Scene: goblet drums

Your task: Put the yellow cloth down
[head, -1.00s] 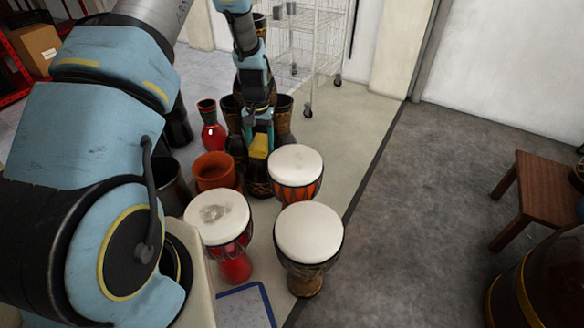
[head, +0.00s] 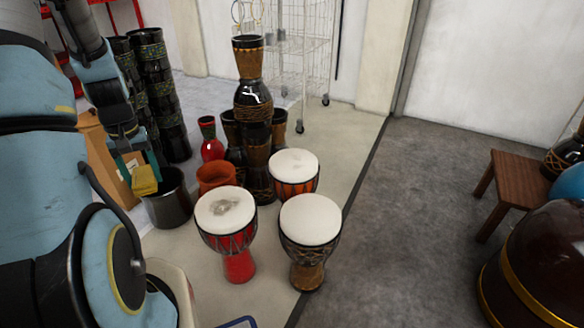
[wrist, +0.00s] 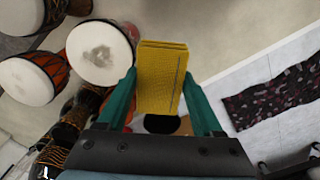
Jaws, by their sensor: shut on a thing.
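The yellow cloth (head: 145,182) is a small folded block hanging from my gripper (head: 132,165) at the left of the head view. It is just left of and above a dark metal bin (head: 167,205) in the picture; I cannot tell its height. In the wrist view the cloth (wrist: 162,62) stands between the two green fingers of my gripper (wrist: 158,85), which are shut on it. The cloth's lower end in that view hides part of a dark and white thing behind it.
Tall dark drums (head: 252,100) and a red vase (head: 211,140) are behind. A cardboard box (head: 103,155) is near my arm.

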